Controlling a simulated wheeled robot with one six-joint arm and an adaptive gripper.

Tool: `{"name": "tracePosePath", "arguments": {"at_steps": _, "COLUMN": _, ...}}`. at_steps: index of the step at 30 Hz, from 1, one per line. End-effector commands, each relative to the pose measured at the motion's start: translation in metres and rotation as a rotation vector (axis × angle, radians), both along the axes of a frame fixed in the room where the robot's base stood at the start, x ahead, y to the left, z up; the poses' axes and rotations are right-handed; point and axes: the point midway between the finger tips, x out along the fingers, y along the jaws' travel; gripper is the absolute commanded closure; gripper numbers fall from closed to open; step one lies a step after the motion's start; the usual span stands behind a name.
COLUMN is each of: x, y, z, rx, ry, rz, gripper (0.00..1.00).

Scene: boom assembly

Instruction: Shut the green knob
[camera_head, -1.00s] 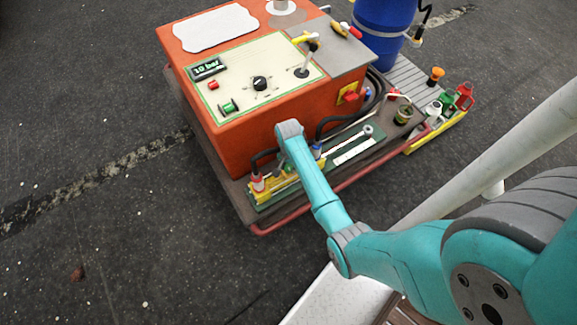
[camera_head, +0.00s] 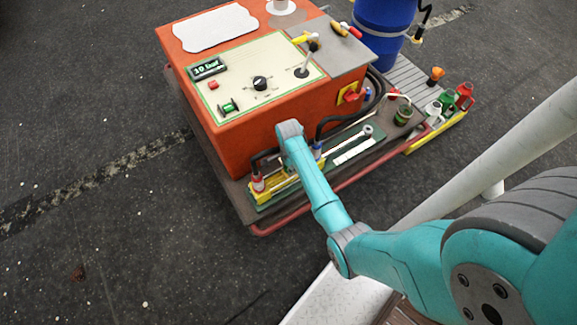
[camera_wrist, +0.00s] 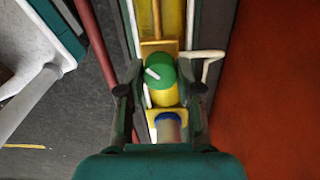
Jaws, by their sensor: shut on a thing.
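The green knob (camera_wrist: 160,70) shows in the wrist view as a round green cap with a white line across it. It sits over a yellow valve body (camera_wrist: 163,93) in the yellow-and-green assembly. My gripper (camera_wrist: 161,84) has one finger on each side of the knob and is shut on it. The exact contact is hard to make out. In the head view my arm reaches down to the low assembly (camera_head: 262,190) at the front of the orange machine (camera_head: 250,132); my fingers and the knob are hidden there.
The orange machine wall (camera_wrist: 270,90) stands close on the right in the wrist view. A pale bent rod (camera_wrist: 208,60) lies right of the knob. A red rail (camera_head: 310,208) edges the cart. A blue barrel (camera_head: 381,30) stands behind. Dark floor (camera_head: 110,230) is clear on the left.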

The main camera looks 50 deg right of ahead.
Motion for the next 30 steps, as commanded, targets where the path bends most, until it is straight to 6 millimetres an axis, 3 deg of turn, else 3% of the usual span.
{"name": "tracePosePath", "arguments": {"at_steps": 19, "x": 0.0001, "y": 0.0005, "z": -0.0002, "rx": 0.001, "ry": 0.000, "rz": -0.055, "gripper": 1.00}}
{"name": "tracePosePath", "arguments": {"at_steps": 20, "x": 0.0001, "y": 0.0005, "z": -0.0002, "rx": 0.001, "ry": 0.000, "rz": -0.054, "gripper": 0.58}}
{"name": "tracePosePath", "arguments": {"at_steps": 22, "x": 0.0001, "y": 0.0005, "z": -0.0002, "rx": 0.001, "ry": 0.000, "rz": -0.054, "gripper": 0.41}}
{"name": "tracePosePath", "arguments": {"at_steps": 30, "x": 0.0001, "y": 0.0002, "z": 0.0000, "rx": 0.000, "ry": 0.000, "rz": -0.054, "gripper": 0.40}}
